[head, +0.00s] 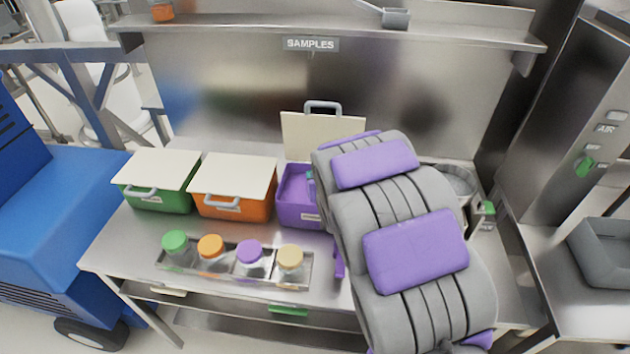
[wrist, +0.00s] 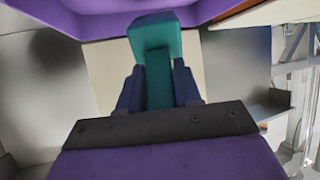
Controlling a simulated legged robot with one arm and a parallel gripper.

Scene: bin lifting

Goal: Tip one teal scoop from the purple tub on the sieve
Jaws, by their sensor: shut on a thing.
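The purple tub (head: 300,200) stands open on the bench, its cream lid (head: 318,135) raised behind it with a grey handle. My gripper (wrist: 158,85) is shut on the handle of the teal scoop (wrist: 156,35). The scoop's head is at or just inside the tub, whose purple wall (wrist: 80,8) shows along the top of the wrist view. In the head view, my arm covers the gripper and the right part of the tub; only a bit of teal shows at the tub. The round metal sieve (head: 455,180) is right of my arm, partly hidden. What the scoop holds cannot be seen.
Left of the tub stand a lidded orange tub (head: 233,205) and a lidded green tub (head: 157,198). A rack (head: 285,278) of several capped jars sits in front. A shelf (head: 330,28) runs above. A grey tray (head: 605,250) is far right.

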